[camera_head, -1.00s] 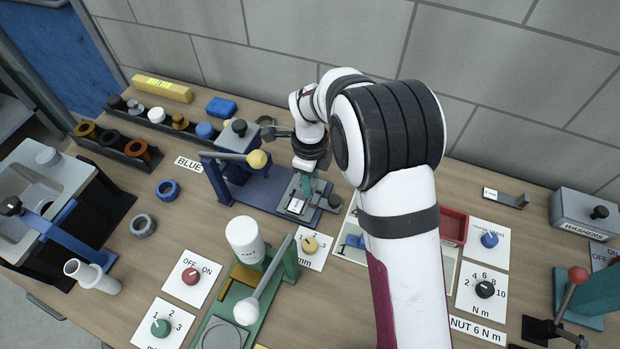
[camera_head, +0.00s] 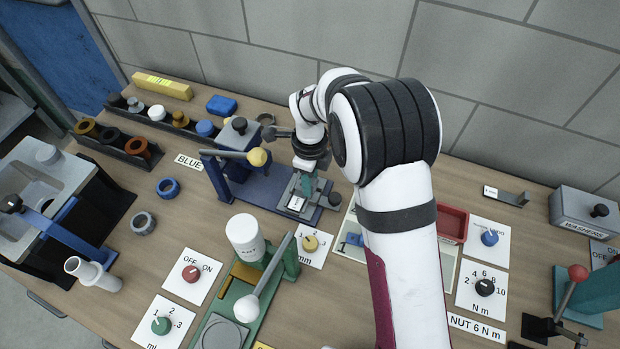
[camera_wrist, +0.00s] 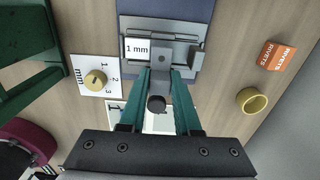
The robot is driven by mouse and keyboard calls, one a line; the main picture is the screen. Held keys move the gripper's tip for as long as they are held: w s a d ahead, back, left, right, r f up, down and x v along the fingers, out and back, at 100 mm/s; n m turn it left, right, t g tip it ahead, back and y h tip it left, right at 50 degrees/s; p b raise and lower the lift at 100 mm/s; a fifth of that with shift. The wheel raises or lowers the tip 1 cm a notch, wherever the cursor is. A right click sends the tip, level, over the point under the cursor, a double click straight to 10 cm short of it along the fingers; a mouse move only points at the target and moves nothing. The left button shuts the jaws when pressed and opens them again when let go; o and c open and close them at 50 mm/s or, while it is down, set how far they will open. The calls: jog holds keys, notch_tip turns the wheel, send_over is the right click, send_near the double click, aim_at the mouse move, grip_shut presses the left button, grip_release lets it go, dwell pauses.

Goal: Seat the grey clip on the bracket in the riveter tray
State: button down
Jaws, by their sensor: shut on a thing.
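The riveter (camera_head: 240,160) has a blue base and a lever with a yellow ball. Its grey tray (camera_head: 293,207) is at the right end of the base, with a white "1 mm" label on it. The tray also shows in the wrist view (camera_wrist: 193,62). My gripper (camera_wrist: 161,78), with teal fingers, is low over the tray and shut on a grey clip (camera_wrist: 160,72). The clip is at the tray, beside the label. The bracket is hard to tell apart from the clip and tray, and I cannot tell whether they touch. In the head view my gripper (camera_head: 307,186) partly hides them.
A green press (camera_head: 245,285) with a white cylinder stands in front of the riveter. A dial card (camera_head: 310,244) lies close to the tray. An orange "RIVETS" block (camera_wrist: 279,57) and a yellow ring (camera_wrist: 252,101) are to the right in the wrist view.

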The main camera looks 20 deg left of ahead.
jog(key=shift+f, duration=0.8)
jog(key=c, duration=0.5)
grip_release()
jog(key=shift+c, duration=0.2)
jog(key=shift+r, duration=0.1)
notch_tip(320, 180, up, 16)
jog(key=shift+f, duration=0.2)
